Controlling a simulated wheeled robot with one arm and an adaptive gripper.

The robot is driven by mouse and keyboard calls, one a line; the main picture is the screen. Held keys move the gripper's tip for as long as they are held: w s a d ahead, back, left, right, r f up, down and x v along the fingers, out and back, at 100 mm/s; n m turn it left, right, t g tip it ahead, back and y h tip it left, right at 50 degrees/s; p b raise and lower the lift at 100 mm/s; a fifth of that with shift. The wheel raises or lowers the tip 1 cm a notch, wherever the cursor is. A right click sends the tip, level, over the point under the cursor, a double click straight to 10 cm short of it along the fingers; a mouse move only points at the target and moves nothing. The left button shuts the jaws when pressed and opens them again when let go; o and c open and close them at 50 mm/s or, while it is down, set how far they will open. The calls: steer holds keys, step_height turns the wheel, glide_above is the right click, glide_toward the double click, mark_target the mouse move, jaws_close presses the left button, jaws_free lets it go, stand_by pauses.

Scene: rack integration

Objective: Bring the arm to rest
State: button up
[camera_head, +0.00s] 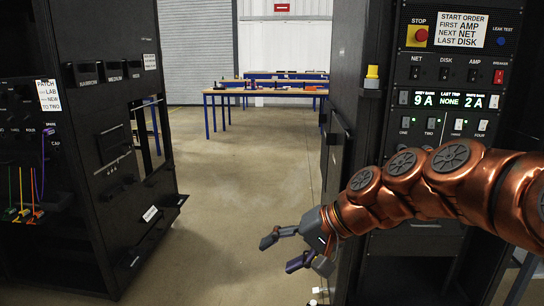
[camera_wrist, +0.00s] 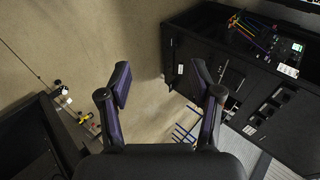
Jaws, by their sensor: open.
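My gripper (camera_head: 284,250) is in the lower middle of the head view, at the end of my copper-coloured arm. The arm reaches in from the right edge, in front of the right-hand rack (camera_head: 437,120). The gripper points left over the open floor between the two racks. In the wrist view my gripper (camera_wrist: 162,90) has its two dark fingers apart, with only floor seen between them. It is open and empty. The arm hides part of the right rack's lower panel.
The left rack (camera_head: 105,120) carries labels and coloured cables (camera_head: 27,212). The right rack has a red stop button (camera_head: 421,35), switches and green displays. Concrete floor (camera_head: 225,165) lies clear between them. Blue-legged tables (camera_head: 265,91) stand at the back before a shutter (camera_head: 195,45).

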steer(key=s+d+f+n+g+h+p, duration=0.1)
steer(key=s+d+h+p, duration=0.3)
steer(key=s+d, duration=0.4)
steer(key=s+d+f+g+h+p, duration=0.1)
steer(key=s+d+g+h+p, duration=0.2)
steer(key=s, duration=1.5)
steer(key=d+h+p, duration=0.1)
steer(key=d+p, duration=0.2)
steer(key=d, duration=0.2)
steer(key=shift+s+f+n+h, duration=0.25)
steer(key=shift+n+h, duration=0.15)
